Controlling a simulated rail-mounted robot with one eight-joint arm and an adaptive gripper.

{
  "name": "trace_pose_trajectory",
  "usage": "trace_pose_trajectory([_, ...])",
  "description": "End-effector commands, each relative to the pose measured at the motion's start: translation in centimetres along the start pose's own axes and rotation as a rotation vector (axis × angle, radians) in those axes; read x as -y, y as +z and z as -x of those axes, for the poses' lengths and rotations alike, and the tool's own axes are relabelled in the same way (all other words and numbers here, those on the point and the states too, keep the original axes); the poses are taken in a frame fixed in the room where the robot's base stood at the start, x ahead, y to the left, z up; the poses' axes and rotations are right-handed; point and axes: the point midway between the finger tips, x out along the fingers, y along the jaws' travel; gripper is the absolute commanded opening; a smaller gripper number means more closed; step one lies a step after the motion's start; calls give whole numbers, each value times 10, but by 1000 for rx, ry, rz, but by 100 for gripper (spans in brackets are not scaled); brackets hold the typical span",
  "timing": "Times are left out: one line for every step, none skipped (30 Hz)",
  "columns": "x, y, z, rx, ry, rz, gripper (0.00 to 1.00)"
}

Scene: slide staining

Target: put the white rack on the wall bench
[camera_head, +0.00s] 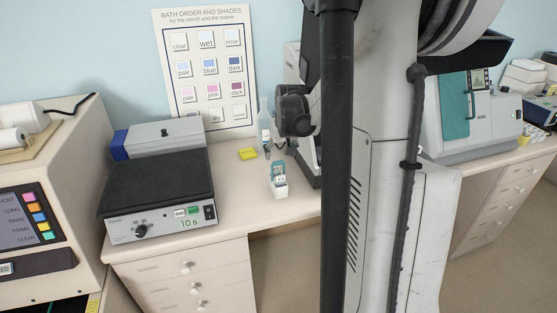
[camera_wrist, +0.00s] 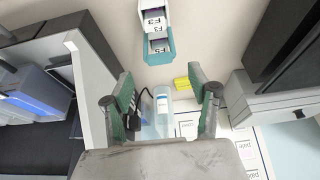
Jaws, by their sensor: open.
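The white rack (camera_head: 280,190) stands upright on the pale bench against the wall (camera_head: 235,227), close to the bench's front edge. It has a teal part on top and holds white-labelled slides. In the wrist view the rack (camera_wrist: 143,12) is at the top centre, its teal part (camera_wrist: 158,57) facing my gripper. My gripper (camera_wrist: 160,74) is open and empty, its two green-and-grey fingers apart, with the rack beyond the fingertips. In the head view my arm hides much of the gripper and part of the bench.
A hot plate (camera_head: 155,190) fills the bench's left. A yellow pad (camera_head: 248,154) and a clear bottle (camera_head: 265,128) stand behind the rack. A grey device (camera_head: 308,160) is close on its right. Bare bench lies left of the rack. A poster (camera_head: 205,70) hangs behind.

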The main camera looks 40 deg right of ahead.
Motion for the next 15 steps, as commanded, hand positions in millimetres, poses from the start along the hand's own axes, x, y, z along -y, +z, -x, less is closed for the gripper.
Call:
trace_pose_trajectory([0, 0, 7, 0, 0, 0, 56])
trace_pose_trajectory([0, 0, 11, 0, 0, 0, 56])
trace_pose_trajectory([0, 0, 15, 0, 0, 0, 56])
trace_pose_trajectory([0, 0, 18, 0, 0, 0, 56])
trace_pose_trajectory([0, 0, 20, 0, 0, 0, 56])
trace_pose_trajectory([0, 0, 23, 0, 0, 0, 56])
trace_pose_trajectory([0, 0, 25, 0, 0, 0, 56])
trace_pose_trajectory([0, 0, 26, 0, 0, 0, 56])
trace_pose_trajectory([1, 0, 28, 0, 0, 0, 56])
trace_pose_trajectory([2, 0, 30, -1, -1, 2, 56])
trace_pose_trajectory([4, 1, 32, -2, -2, 4, 56])
trace_pose_trajectory([9, 2, 36, -4, -3, 9, 56])
trace_pose_trajectory([14, 4, 40, -6, -5, 14, 56])
trace_pose_trajectory([20, 6, 45, -9, -7, 21, 56])
trace_pose_trajectory([29, 10, 52, -14, -11, 30, 56])
